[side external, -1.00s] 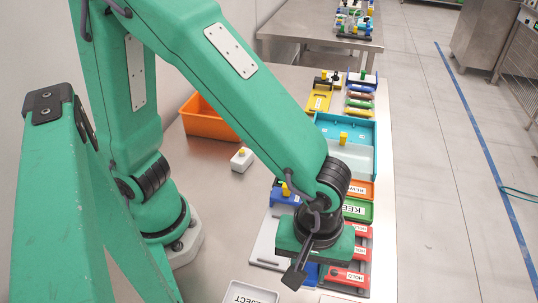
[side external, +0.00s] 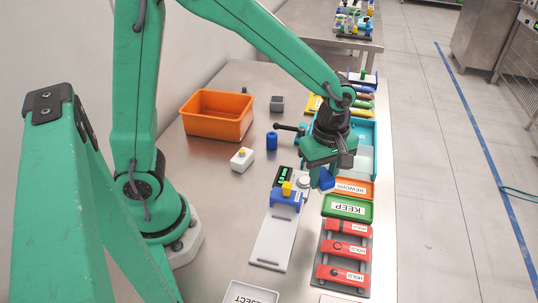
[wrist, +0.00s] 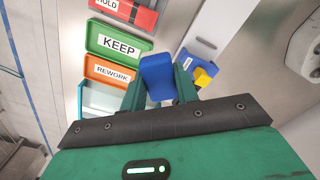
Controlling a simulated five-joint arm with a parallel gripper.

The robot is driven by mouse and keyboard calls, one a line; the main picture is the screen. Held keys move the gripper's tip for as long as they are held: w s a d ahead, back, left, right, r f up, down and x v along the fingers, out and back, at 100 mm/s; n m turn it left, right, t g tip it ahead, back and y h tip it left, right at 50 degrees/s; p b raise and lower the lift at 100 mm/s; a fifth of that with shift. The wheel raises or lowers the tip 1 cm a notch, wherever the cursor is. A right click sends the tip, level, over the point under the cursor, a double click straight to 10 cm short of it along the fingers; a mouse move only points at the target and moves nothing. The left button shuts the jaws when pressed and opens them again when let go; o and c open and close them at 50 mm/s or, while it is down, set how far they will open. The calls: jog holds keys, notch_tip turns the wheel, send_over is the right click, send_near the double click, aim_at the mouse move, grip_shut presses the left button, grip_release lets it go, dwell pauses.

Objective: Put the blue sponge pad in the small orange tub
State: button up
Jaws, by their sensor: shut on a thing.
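My gripper (side external: 322,172) is shut on the blue sponge pad (side external: 327,179) and holds it in the air, just past the blue-and-grey device and near the REWORK tray. In the wrist view, the pad (wrist: 157,72) stands out between the two green fingers of my gripper (wrist: 158,88). The orange tub (side external: 217,115) is open-topped and stands on the bench at the back left, well to the left of my gripper. Its visible inside looks empty, but its floor is only partly seen. The tub is not in the wrist view.
A white button box (side external: 242,159), a blue cylinder (side external: 272,141) and a grey block (side external: 277,103) stand between tub and gripper. The blue-and-grey device (side external: 284,199), orange REWORK tray (side external: 354,189), green KEEP tray (side external: 346,208) and red HOLD pieces (side external: 343,275) lie nearby.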

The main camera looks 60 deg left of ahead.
aim_at(219, 115)
jog(key=w+a+n, duration=0.3)
jog(key=a+n, duration=0.3)
jog(key=a, duration=1.3)
jog(key=s+a+n, duration=0.2)
jog(key=s+a, duration=0.1)
jog(key=a, duration=0.5)
jog(key=s+a+n, duration=0.2)
jog(key=a+n, duration=0.1)
jog(key=a, duration=0.6)
jog(key=s+a+f, duration=0.1)
jog(key=a+f, duration=0.1)
jog(key=a, duration=0.1)
jog(key=s+a+f, duration=0.2)
jog(key=a, duration=0.2)
jog(key=s+a+f, duration=0.1)
jog(key=a+f, duration=0.1)
jog(key=a, duration=0.1)
jog(key=shift+s+a, duration=0.3)
jog(key=shift+a, duration=0.05)
jog(key=shift+f, duration=0.15)
jog(key=shift+f, duration=1.9)
jog(key=shift+f, duration=0.15)
